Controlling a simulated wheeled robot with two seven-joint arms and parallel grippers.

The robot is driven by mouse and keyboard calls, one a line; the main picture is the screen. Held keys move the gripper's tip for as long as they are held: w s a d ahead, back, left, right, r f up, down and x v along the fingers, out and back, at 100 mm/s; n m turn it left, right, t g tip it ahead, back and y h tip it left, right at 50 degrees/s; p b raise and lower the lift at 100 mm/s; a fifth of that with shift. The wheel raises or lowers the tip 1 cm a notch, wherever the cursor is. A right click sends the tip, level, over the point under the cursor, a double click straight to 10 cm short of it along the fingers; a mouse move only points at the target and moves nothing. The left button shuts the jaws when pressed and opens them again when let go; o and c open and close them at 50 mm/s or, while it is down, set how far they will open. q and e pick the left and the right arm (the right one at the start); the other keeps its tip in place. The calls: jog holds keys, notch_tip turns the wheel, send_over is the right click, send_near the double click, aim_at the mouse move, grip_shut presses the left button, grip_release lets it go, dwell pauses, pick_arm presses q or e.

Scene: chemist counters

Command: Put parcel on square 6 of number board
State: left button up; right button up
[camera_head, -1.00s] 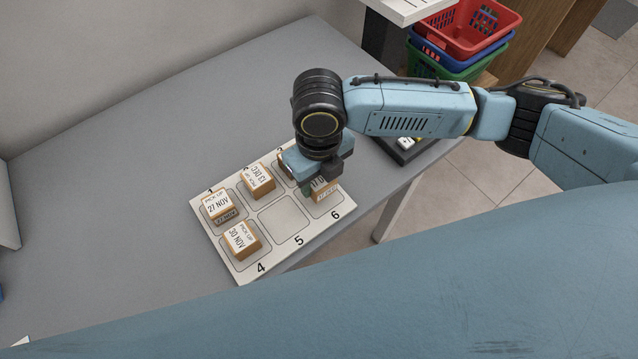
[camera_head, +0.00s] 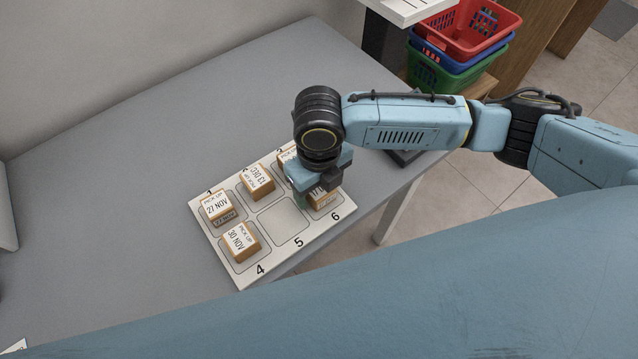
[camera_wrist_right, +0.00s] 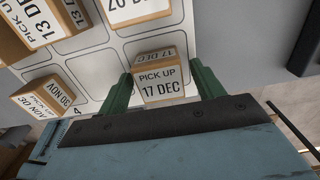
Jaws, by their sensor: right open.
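The number board (camera_head: 283,218) lies on the grey counter, with its square 5 bare. The parcel (camera_head: 323,201), a small brown box with a white label, sits on square 6, partly hidden by my right gripper (camera_head: 316,193). In the right wrist view the parcel (camera_wrist_right: 158,82) reads "PICK UP 17 DEC". It stands between the two green fingers of my right gripper (camera_wrist_right: 162,90), which is open around it. Whether a finger still touches it, I cannot tell. My left gripper is not in view.
Other parcels stand on the board: 27 NOV (camera_head: 217,207), 30 NOV (camera_head: 240,241), 13 DEC (camera_head: 257,181) and one at square 3 (camera_head: 287,154), partly hidden. A dark device (camera_head: 404,157) lies by the counter's right edge. Stacked baskets (camera_head: 455,65) stand beyond. The counter's left is clear.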

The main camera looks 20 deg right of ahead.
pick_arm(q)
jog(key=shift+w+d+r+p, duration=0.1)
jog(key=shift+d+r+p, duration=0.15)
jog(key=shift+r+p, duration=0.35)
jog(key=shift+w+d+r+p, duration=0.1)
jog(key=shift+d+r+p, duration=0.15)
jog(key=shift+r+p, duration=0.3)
pick_arm(e)
notch_tip(320, 180, up, 12)
jog(key=shift+r, duration=0.15)
